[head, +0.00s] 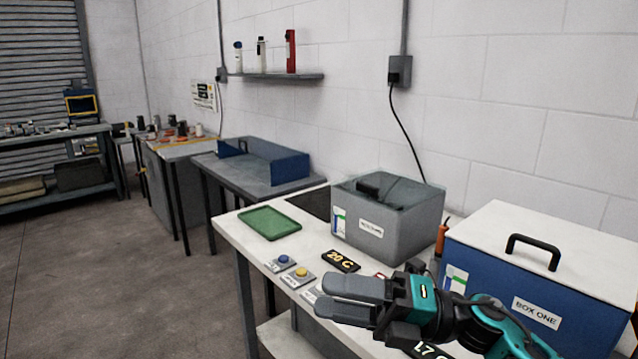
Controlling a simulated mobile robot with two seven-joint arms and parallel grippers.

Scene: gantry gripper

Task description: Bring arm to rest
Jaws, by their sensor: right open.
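My right gripper (322,296) is at the lower right in the head view. Its two grey fingers point left, with a gap between them and nothing held. It is over the front part of the white table (232,231), with its teal arm coming in from the lower right. How high it is above the table top is hard to tell. My left gripper is not in view.
A grey box with a clear top (372,242) and a blue box labelled BOX ONE (500,280) stand behind the gripper. Open floor lies left.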

